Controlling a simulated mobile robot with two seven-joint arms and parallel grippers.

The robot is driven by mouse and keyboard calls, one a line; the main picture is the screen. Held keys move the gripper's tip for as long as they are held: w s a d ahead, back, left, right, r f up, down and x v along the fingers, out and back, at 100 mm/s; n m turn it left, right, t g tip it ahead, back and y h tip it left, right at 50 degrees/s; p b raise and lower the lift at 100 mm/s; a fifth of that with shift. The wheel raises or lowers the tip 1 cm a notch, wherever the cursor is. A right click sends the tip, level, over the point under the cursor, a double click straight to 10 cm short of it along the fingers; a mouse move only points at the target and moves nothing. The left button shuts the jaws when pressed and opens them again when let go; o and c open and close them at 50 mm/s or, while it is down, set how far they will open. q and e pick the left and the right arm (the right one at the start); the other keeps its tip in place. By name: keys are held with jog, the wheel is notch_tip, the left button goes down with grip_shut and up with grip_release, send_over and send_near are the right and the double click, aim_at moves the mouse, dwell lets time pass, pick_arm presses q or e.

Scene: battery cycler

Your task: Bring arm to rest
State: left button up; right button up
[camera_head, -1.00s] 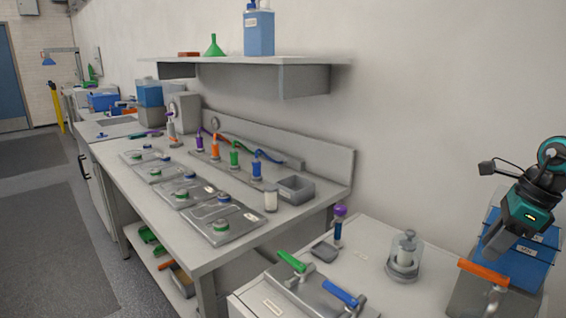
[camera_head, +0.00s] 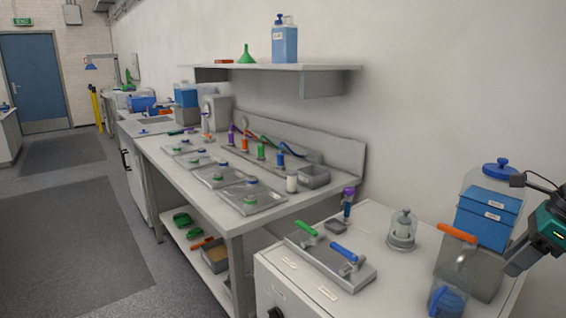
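My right gripper (camera_head: 516,265) shows at the right edge, dark grey with a teal and black wrist. The rest of the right arm is cut off by the picture's edge. My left gripper and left arm are not in view.
A long workbench (camera_head: 225,215) with metal trays runs along the wall. The floor at left (camera_head: 70,240) is clear.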

jog(key=a+f+m+t+y, duration=0.35)
jog(key=a+m+y, duration=0.25)
jog(key=a, duration=0.9)
jog(key=a+f+m+t+y, duration=0.3)
jog(key=a+f+m+y, duration=0.3)
jog(key=a, duration=0.9)
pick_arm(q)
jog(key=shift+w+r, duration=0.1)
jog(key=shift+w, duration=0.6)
pick_arm(e)
jog(key=s+d+f+m+t+h, duration=0.1)
jog(key=s+f+m+h, duration=0.5)
jog(key=m, duration=0.9)
jog(key=s+d+f+m+h, duration=0.3)
jog(key=s+f+m+h, duration=0.4)
jog(key=s+f+m, duration=0.4)
notch_tip(320, 180, down, 2)
jog(key=m, duration=0.5)
jog(key=shift+s+d+f+t+h, duration=0.15)
jog(key=shift+s+d+t+h, duration=0.15)
jog(key=shift+s+d+t, duration=0.1)
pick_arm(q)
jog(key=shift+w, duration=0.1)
